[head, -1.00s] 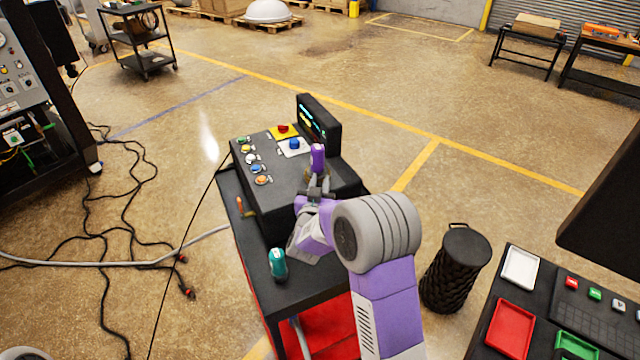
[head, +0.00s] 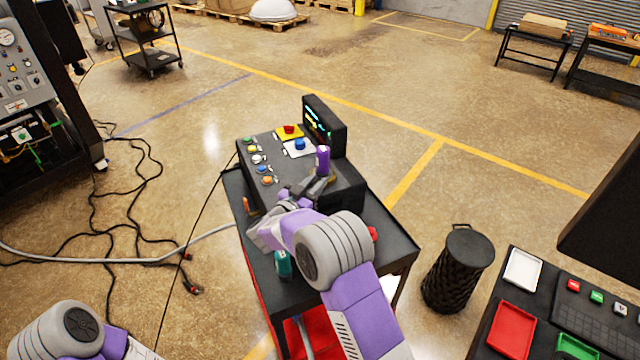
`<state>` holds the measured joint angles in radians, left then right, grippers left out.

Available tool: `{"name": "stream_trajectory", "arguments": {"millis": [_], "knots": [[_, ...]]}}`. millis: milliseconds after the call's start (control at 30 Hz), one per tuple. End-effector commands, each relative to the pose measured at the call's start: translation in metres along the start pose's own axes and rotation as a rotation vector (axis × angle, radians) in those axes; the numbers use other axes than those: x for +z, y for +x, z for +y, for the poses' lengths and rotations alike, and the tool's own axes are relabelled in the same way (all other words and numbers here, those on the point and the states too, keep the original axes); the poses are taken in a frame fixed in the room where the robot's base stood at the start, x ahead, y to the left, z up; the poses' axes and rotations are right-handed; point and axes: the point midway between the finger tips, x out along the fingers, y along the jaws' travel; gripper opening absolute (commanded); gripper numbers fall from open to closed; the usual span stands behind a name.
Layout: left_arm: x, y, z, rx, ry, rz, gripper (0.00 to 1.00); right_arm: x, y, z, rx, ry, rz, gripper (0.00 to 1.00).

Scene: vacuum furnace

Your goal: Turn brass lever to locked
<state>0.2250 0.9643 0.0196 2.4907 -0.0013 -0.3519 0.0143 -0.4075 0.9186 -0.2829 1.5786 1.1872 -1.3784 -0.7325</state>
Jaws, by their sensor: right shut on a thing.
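The black control console (head: 345,185) stands on a dark cart with a red lower part. The lever shows at its near right part as an upright purple grip (head: 322,158) with a little brass colour at its foot. My right gripper (head: 310,184) reaches in from the left of the lever, low beside the purple grip, and is shut on the lever. My own wrist partly hides the fingertips and the lever's lower end. A forearm of my left arm shows at the bottom left; its gripper is out of view.
Buttons, among them a red one (head: 289,129) and a blue one (head: 300,144), sit on the console before a small display (head: 318,124). A teal object (head: 283,264) stands on the cart. A black woven bin (head: 458,268) stands to the right. Cables lie on the floor at left.

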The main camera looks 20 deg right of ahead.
Motion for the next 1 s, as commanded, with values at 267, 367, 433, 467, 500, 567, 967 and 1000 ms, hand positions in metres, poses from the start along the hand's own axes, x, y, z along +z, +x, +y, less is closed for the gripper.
{"name": "stream_trajectory", "arguments": {"millis": [267,367,433,467,500,567,967,1000], "knots": [[0.0,0.0,0.0,0.0,0.0,0.0,0.43,-0.002,0.0,-0.001,-0.005,0.005,0.001,0.35],[0.0,0.0,0.0,0.0,0.0,0.0,0.43,-0.001,0.0,-0.001,-0.004,0.004,0.001,0.43],[0.0,0.0,0.0,0.0,0.0,0.0,0.43,-0.001,0.0,0.0,-0.004,0.004,0.0,0.43],[0.0,0.0,0.0,0.0,0.0,0.0,0.43,-0.001,0.0,0.0,-0.004,0.003,0.0,0.43],[0.0,0.0,0.0,0.0,0.0,0.0,0.43,-0.001,0.0,0.0,-0.004,0.003,0.0,0.43],[0.0,0.0,0.0,0.0,0.0,0.0,0.43,-0.001,0.0,0.0,-0.004,0.003,0.0,0.43],[0.0,0.008,-0.003,0.0,0.0,0.0,0.43,0.0,-0.052,-0.001,-0.008,0.004,-0.001,0.43],[0.0,0.008,-0.003,0.0,0.0,0.0,0.43,0.0,-0.057,-0.001,-0.007,0.004,0.0,0.43]]}}
